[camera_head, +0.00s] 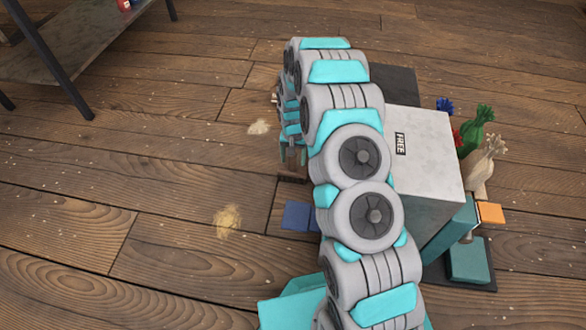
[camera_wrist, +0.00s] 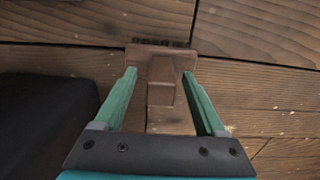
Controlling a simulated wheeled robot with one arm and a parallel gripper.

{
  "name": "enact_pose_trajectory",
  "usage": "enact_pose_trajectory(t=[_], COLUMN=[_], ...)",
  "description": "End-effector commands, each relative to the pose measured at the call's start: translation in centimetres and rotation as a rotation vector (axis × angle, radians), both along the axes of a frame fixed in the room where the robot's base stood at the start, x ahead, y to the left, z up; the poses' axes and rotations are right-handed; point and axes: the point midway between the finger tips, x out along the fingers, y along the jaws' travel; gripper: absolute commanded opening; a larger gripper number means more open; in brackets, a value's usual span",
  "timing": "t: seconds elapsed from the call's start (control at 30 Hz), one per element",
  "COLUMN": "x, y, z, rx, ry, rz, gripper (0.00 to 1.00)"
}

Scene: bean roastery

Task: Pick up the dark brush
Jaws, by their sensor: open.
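The dark brush (camera_wrist: 162,62) is brown with a row of dark bristles at its far end. It lies on the wooden floor in the wrist view. My gripper (camera_wrist: 159,74) is open, with its two green fingers on either side of the brush's narrower handle part and a visible gap on each side. In the head view the brush (camera_head: 292,179) shows only partly, low beside my arm. My gripper (camera_head: 293,155) is above and around it there, mostly hidden by the arm. I cannot tell how high the fingertips are above the floor.
A pale box marked FREE (camera_head: 425,150) stands right of my arm. Around it are green (camera_head: 476,130) and beige tied bundles, an orange block (camera_head: 490,213) and a teal block (camera_head: 467,262). A blue square (camera_head: 298,216) lies left of my arm. Floor further left is mostly clear.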

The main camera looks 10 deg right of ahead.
Motion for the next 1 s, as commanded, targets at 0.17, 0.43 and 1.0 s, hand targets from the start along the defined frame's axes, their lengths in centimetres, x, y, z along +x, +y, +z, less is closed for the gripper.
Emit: enact_pose_trajectory(t=[0.17,0.43,1.0], x=[0.0,0.1,0.1], y=[0.1,0.1,0.1], z=[-2.5,-2.7,-2.7], rx=[0.000,0.000,0.000], ry=[0.001,-0.002,-0.002], rz=[-0.001,0.000,0.000], gripper=[0.72,0.70,0.06])
